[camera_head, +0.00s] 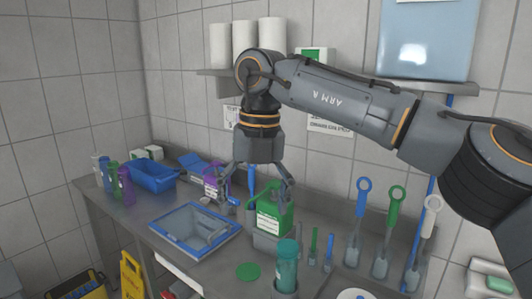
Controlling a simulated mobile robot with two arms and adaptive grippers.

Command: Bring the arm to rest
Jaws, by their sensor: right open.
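My right arm comes in from the right and reaches across the upper middle of the head view. Its right gripper (255,186) points down with its fingers spread, open. It hangs in front of and above a green container with a white label (273,210), with one finger close to the container's top. I cannot tell whether that finger touches it. Nothing shows held between the fingers. My left gripper is not in view.
A metal counter (150,232) carries a blue-rimmed tray (192,235), a blue bin (151,177), a teal bottle (286,265) and several upright blue, green and white-handled tools. A shelf with white rolls (244,43) is on the wall. A yellow floor sign (132,277) stands in front.

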